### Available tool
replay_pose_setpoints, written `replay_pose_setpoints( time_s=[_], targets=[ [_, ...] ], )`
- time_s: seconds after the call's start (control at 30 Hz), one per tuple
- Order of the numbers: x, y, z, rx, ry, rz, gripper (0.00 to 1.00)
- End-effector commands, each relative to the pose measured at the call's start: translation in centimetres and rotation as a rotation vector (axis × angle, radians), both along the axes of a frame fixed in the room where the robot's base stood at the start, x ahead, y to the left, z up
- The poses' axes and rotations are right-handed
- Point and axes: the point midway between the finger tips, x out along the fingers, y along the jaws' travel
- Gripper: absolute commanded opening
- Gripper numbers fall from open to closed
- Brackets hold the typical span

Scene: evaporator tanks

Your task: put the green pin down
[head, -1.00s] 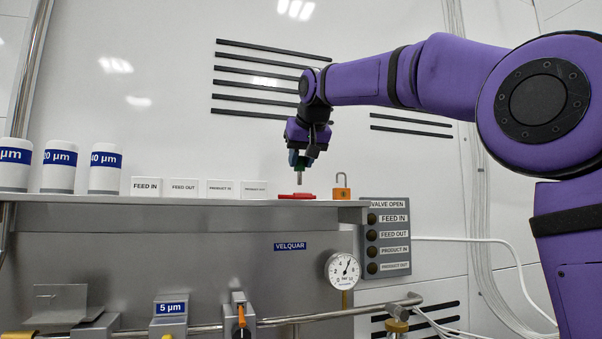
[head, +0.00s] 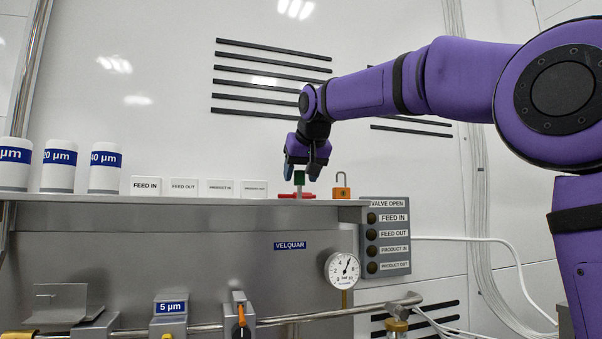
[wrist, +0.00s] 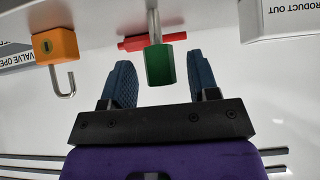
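The green pin has a green block handle (head: 299,178) and a metal shaft. It stands upright at the ledge's top, beside or in a red piece (head: 283,195) lying there; I cannot tell which. In the wrist view the green handle (wrist: 160,65) and the red piece (wrist: 134,43) show close together. My gripper (head: 302,172) is open, with its two blue fingers spread on either side of the handle. In the wrist view there is a clear gap between the handle and each finger of my gripper (wrist: 162,82). The shaft's lower end is hard to make out.
An orange padlock (head: 341,191) with a raised shackle stands just right of the pin. White label blocks (head: 222,188) and white filter cartridges (head: 104,166) stand to the left on the ledge (head: 150,198). A valve panel (head: 386,240) hangs below on the right.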

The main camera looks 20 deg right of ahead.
Motion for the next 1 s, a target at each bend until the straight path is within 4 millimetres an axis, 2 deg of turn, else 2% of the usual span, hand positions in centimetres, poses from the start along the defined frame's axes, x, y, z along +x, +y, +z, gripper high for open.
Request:
replay_pose_setpoints(
  time_s=[0.17, 0.27, 0.7, 1.0],
  targets=[
    [0.0, 0.0, 0.3, 0.0, 0.0, 0.0, 0.55],
    [-0.7, 0.0, 1.0, 0.001, -0.003, 0.001, 0.55],
    [-6.6, 0.0, 6.7, 0.0, -0.003, 0.0, 0.55],
    [-8.5, 0.0, 8.5, 0.0, 0.0, 0.0, 0.55]
  ],
)
